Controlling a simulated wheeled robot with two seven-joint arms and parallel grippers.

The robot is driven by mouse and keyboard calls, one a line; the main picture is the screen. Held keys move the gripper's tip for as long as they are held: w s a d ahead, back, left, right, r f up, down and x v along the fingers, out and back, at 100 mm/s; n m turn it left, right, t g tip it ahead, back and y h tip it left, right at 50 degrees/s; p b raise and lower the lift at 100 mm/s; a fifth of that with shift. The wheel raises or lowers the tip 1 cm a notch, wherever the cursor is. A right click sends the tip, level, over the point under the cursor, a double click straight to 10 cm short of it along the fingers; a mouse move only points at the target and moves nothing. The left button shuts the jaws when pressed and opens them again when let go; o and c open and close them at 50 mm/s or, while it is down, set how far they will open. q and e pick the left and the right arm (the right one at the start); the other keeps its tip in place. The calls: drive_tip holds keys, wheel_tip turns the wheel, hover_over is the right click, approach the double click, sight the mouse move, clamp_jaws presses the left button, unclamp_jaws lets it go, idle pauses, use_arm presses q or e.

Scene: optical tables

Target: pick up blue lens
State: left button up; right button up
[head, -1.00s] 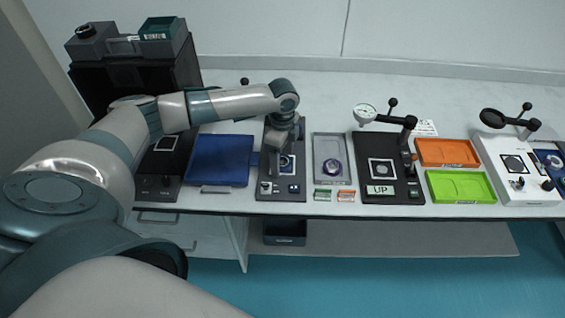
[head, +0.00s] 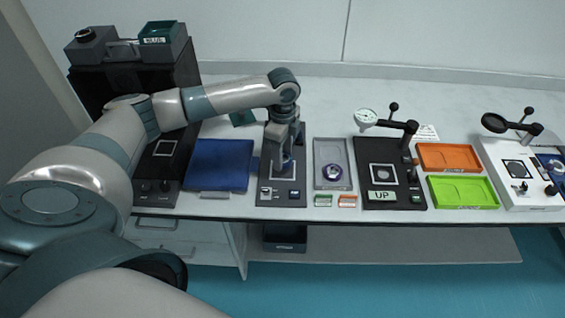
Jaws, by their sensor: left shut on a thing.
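My left gripper (head: 286,160) points down over a dark panel device (head: 266,190) left of the table's middle. It is shut on a small blue lens (head: 287,167), mostly hidden by the fingers. The lens is at the white-framed square of the device; I cannot tell whether it still touches the surface. Another round lens with a purple-blue rim (head: 333,172) lies in the grey tray (head: 320,147), to the right of my gripper. My right gripper is not in view.
A blue tray (head: 220,163) lies left of the device. A black station with a gauge and "UP" label (head: 381,195) stands right of the grey tray. Orange (head: 447,152) and green (head: 462,191) trays and a white station (head: 520,190) lie farther right. The back of the table is mostly clear.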

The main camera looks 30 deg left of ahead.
use_arm(q)
drive_tip(key=w+d+r+b, duration=0.2)
drive_tip(key=d+r, duration=0.5)
drive_tip(key=d, duration=0.4)
drive_tip(key=shift+d+b, duration=0.25)
drive_tip(key=shift+b, duration=0.2)
